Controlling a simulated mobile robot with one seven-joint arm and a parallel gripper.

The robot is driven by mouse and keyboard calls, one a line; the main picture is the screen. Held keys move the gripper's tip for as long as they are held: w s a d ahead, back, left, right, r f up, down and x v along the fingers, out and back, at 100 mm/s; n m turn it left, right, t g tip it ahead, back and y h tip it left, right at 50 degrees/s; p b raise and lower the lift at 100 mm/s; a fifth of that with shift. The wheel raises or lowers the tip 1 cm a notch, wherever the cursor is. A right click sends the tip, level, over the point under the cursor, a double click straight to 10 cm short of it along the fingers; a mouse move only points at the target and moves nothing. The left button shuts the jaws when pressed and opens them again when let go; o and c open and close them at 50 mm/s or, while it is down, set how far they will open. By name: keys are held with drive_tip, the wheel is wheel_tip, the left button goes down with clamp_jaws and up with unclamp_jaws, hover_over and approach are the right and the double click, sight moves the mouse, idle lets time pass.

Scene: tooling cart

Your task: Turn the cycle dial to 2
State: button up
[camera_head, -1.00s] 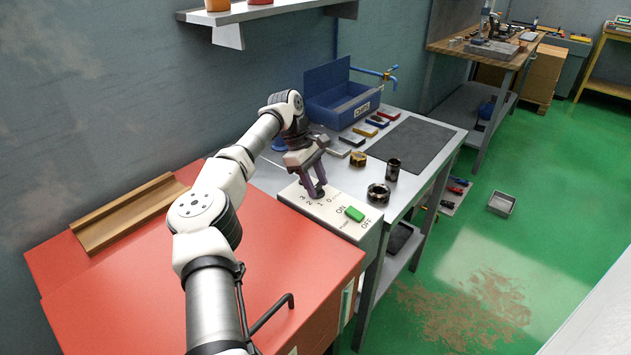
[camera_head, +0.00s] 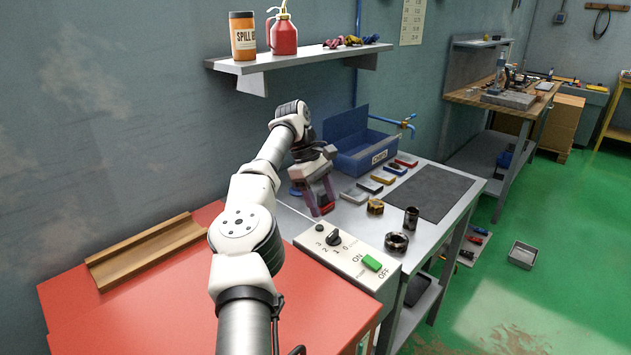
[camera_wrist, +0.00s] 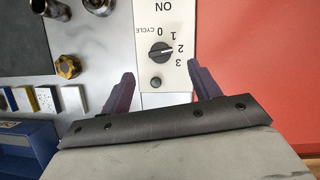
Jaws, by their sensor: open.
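The cycle dial (camera_head: 334,238) is a dark round knob on the pale control panel (camera_head: 318,247), marked 0 to 3. In the wrist view the dial (camera_wrist: 161,52) shows clearly, and its bar appears to line up with the 2. My gripper (camera_head: 322,208) is open and empty, behind the panel and clear of the dial. In the wrist view the fingers of my gripper (camera_wrist: 160,80) are spread wide, with the dial beyond them, touching neither.
A green switch (camera_head: 372,263) sits between ON and OFF. A dark ring (camera_head: 396,242), a brass nut (camera_head: 375,207) and a dark cylinder (camera_head: 411,217) stand on the metal top nearby. A blue bin (camera_head: 352,143) is behind. The red top (camera_head: 170,290) is mostly clear.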

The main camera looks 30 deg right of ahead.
drive_tip(key=p+v, duration=0.5)
drive_tip(key=p, duration=0.2)
drive_tip(key=shift+r, duration=0.2)
drive_tip(key=shift+p, duration=0.3)
drive_tip(key=shift+f, duration=0.1)
